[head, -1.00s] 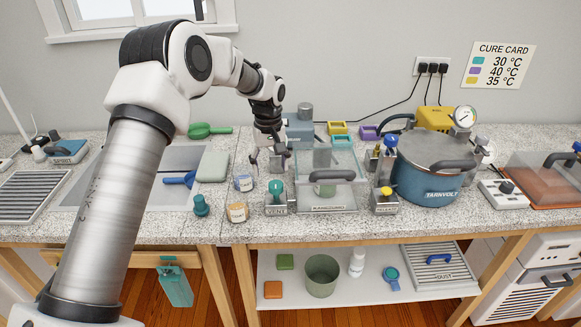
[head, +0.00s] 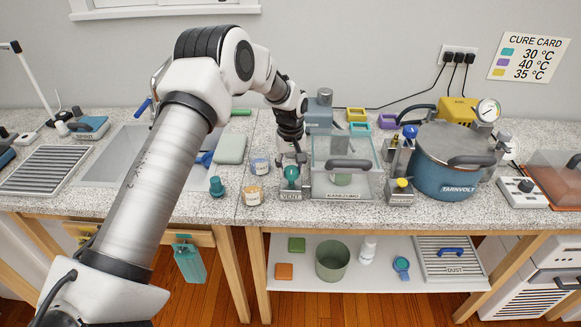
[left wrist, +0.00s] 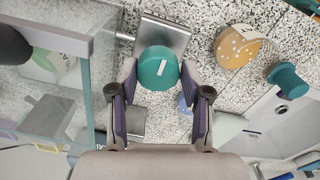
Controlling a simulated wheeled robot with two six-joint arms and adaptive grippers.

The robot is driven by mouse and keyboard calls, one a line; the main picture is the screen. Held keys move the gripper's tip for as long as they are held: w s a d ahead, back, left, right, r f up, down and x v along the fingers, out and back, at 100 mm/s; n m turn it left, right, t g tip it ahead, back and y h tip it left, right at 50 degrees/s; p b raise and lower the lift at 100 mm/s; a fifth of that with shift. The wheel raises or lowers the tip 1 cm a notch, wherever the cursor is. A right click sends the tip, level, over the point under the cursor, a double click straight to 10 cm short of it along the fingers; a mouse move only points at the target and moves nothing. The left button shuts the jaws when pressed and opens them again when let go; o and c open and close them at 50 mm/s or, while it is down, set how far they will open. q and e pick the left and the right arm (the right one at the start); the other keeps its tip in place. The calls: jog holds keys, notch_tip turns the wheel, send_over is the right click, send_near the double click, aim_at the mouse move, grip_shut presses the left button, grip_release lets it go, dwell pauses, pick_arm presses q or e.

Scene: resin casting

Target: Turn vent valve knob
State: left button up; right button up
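The vent valve is a small metal block labelled VENT with a round teal knob (head: 292,172) on top. It stands at the front left corner of the clear vacuum chamber (head: 349,187). In the left wrist view the knob (left wrist: 158,68) shows its top with a white mark. My left gripper (head: 291,157) points down just above and behind the knob. In the left wrist view its fingers (left wrist: 158,76) are apart, one on each side of the knob. I cannot tell whether they touch it. My right gripper is not in view.
Two small jars (head: 253,195) and a teal stopper-like piece (head: 217,187) stand left of the valve. A second valve block with a yellow knob (head: 402,184) and a blue pressure pot (head: 447,175) are to the right. The chamber wall is close to my left gripper.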

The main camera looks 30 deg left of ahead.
pick_arm(q)
jog(key=c, duration=0.3)
jog(key=shift+w+f, duration=0.1)
jog(key=shift+f, duration=0.05)
jog(key=shift+c, duration=0.2)
jog(key=shift+m, duration=0.4)
jog(key=m, duration=0.3)
jog(key=shift+d, duration=0.1)
jog(key=m, duration=0.5)
jog(key=shift+f, duration=0.1)
jog(key=m, duration=0.4)
jog(key=shift+d, duration=0.1)
jog(key=m, duration=0.5)
